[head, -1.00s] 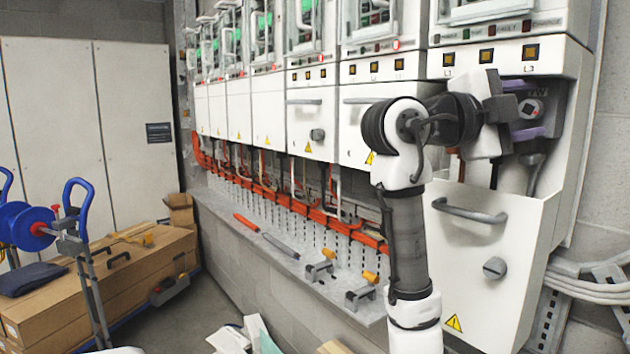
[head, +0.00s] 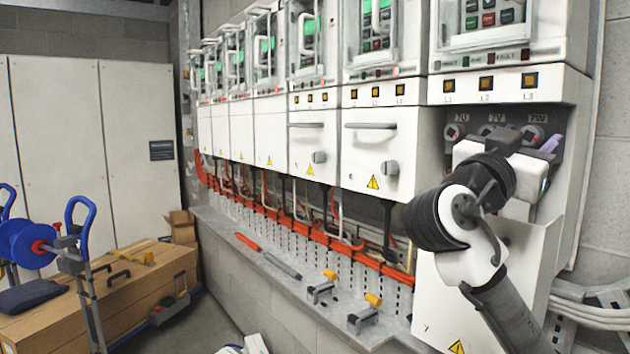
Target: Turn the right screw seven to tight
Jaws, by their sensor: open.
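The right screw seven (head: 533,134) sits under the label 7W in the open front of the rightmost cabinet. It is a round grey terminal with a small reddish mark beside its centre. My gripper (head: 528,148) is open just below and in front of it, with its dark fingers pointing towards the terminal. I cannot tell whether the fingers touch anything. The left terminal 7U (head: 455,132) shows clearly.
The cabinet's lowered front cover (head: 530,255) leans outward below, partly behind my arm. Closed cabinets with handles (head: 370,126) stand to the left. A ledge (head: 275,262) carries tools and orange-knobbed clamps (head: 365,314).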

